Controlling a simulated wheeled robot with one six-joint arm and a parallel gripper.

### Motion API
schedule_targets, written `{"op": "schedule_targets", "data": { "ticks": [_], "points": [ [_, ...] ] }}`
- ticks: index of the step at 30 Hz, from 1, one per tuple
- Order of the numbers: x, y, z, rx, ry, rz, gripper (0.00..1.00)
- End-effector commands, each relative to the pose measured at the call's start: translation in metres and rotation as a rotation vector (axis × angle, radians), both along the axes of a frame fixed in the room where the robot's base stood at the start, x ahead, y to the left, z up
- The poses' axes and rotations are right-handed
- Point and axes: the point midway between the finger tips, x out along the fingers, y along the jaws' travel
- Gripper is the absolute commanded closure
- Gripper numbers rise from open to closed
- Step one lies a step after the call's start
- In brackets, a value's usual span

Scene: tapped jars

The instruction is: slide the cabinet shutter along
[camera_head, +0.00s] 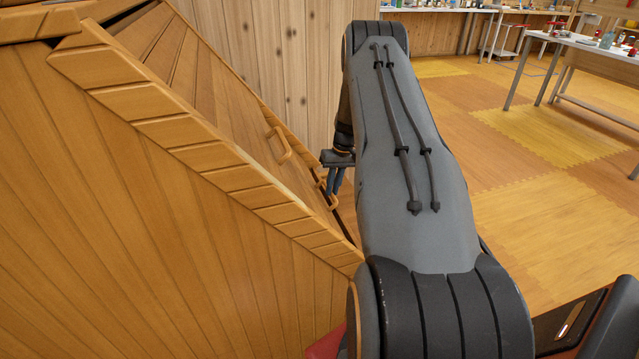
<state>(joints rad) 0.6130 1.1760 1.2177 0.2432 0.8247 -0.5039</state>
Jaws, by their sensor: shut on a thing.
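The wooden cabinet (190,210) fills the left side, seen at a steep tilt. Its slatted front (205,95) shows behind the thick edge, with a wooden handle (279,146) on it. A second wooden handle (334,201) sits lower right, at my gripper. My gripper (335,190) has its blue-grey fingers shut on this second handle. The exact grip is small and partly hidden by the handle and cabinet edge. Which shutter panel each handle belongs to is hard to tell from this angle.
My arm covers the middle of the view. A plank wall (265,50) stands behind the cabinet. The tiled floor (540,140) at the right is clear.

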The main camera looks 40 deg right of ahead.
Motion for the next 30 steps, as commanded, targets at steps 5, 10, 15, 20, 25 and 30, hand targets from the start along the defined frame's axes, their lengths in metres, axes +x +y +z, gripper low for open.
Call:
{"op": "schedule_targets", "data": {
  "ticks": [5, 10, 15, 20, 25, 30],
  "points": [
    [-0.007, -0.023, -0.038, 0.001, 0.001, -0.003, 1.0],
    [-0.011, -0.036, -0.055, 0.001, 0.001, -0.002, 1.0],
    [-0.013, -0.042, -0.062, 0.0, 0.001, -0.003, 1.0],
    [-0.014, -0.044, -0.064, -0.001, 0.001, -0.002, 1.0],
    [-0.015, -0.045, -0.065, -0.002, 0.0, -0.004, 1.0],
    [-0.016, -0.046, -0.066, -0.002, 0.001, -0.005, 0.74]
  ]
}}
